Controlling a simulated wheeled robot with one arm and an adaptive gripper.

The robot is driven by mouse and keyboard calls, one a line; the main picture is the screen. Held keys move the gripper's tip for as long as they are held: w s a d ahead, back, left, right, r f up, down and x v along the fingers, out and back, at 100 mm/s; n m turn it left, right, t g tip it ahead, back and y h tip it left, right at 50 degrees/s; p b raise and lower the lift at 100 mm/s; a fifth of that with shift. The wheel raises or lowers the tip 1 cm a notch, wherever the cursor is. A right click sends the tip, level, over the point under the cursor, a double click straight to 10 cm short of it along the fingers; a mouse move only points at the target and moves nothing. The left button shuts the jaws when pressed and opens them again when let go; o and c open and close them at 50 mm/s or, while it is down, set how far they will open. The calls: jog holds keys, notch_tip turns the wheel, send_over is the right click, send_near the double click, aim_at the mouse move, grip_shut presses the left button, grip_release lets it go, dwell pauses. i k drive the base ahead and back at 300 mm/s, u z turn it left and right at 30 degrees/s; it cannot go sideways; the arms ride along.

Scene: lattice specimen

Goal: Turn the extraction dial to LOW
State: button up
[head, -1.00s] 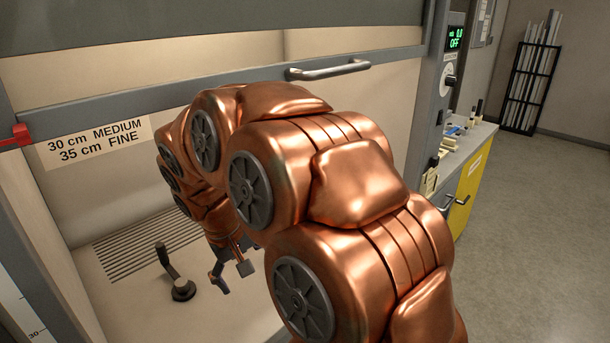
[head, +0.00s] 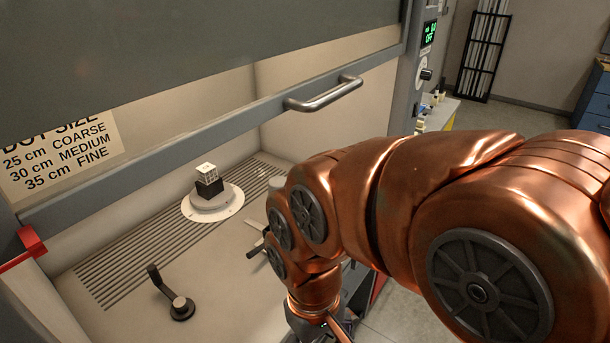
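The extraction dial (head: 425,74) is a small dark knob on a pale round plate on the grey post right of the hood opening. Its pointer and lettering are too small to read. My gripper (head: 322,333) is at the bottom edge, below my copper arm, low and well away from the dial. Its fingertips are cut off by the frame, so I cannot tell whether it is open or holds anything.
The raised sash has a metal handle (head: 325,95). Inside the hood a lattice cube (head: 207,176) sits on a round white stage (head: 228,203), with a dark lever (head: 170,293) nearer. A red clamp (head: 30,243) is at left. Open floor (head: 525,118) lies beyond the post.

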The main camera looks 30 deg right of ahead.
aim_at(426, 74)
jog(key=z, duration=1.55)
jog(key=k, duration=1.15)
jog(key=z, duration=0.9)
jog(key=i, duration=0.85)
jog(key=u, duration=0.45)
jog(key=i, duration=0.7)
jog(key=u, duration=0.7)
